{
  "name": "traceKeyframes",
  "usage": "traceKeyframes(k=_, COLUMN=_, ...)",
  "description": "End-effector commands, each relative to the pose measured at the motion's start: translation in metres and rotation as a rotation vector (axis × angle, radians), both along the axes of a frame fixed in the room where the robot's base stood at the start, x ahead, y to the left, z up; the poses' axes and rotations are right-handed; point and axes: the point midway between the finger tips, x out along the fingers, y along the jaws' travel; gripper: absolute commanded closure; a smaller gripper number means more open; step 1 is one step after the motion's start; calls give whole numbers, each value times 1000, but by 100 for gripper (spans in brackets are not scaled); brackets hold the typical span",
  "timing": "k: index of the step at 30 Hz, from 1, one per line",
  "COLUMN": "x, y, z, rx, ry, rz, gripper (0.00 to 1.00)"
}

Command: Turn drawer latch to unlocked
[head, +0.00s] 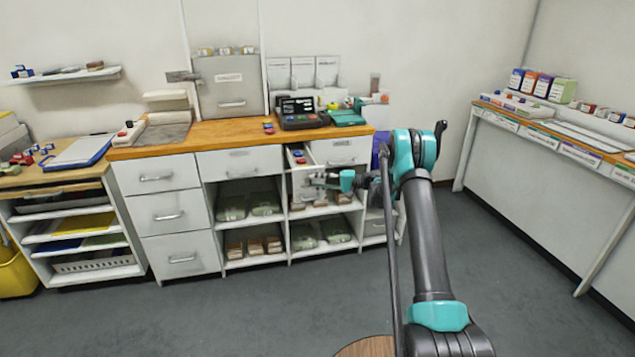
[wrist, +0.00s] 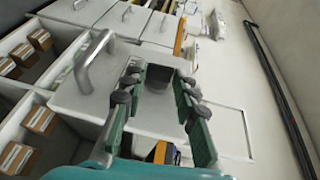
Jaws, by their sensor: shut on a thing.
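A dark, square-ended block (wrist: 159,76), which looks like the drawer latch, stands against a pale grey front (wrist: 85,98) in the wrist view. My gripper (wrist: 158,82) has its green fingers on both sides of this block and is shut on it. In the head view my gripper (head: 322,179) is at the right part of the counter unit, just below a narrow open drawer (head: 299,163). The latch is too small and hidden by my gripper there. I cannot tell which way it is turned.
A bar handle (wrist: 92,60) stands out close to my fingers. Shelves with brown boxes (wrist: 40,119) lie at the left of the wrist view. The wooden counter (head: 225,133) carries a card terminal (head: 300,121). Grey floor (head: 240,305) in front is clear.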

Motion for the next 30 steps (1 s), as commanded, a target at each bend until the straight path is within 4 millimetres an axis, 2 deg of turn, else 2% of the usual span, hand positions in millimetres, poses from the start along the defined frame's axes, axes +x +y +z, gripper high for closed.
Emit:
traceKeyframes(k=9, x=0, y=0, z=-4, rx=95, ry=28, rz=0, gripper=100)
traceKeyframes(k=24, x=0, y=0, z=-4, rx=109, ry=32, rz=0, gripper=100)
traceKeyframes(k=25, x=0, y=0, z=-4, rx=109, ry=32, rz=0, gripper=67)
traceKeyframes(k=29, x=0, y=0, z=-4, rx=109, ry=32, rz=0, gripper=51)
traceKeyframes(k=30, x=0, y=0, z=-4, rx=109, ry=32, rz=0, gripper=50)
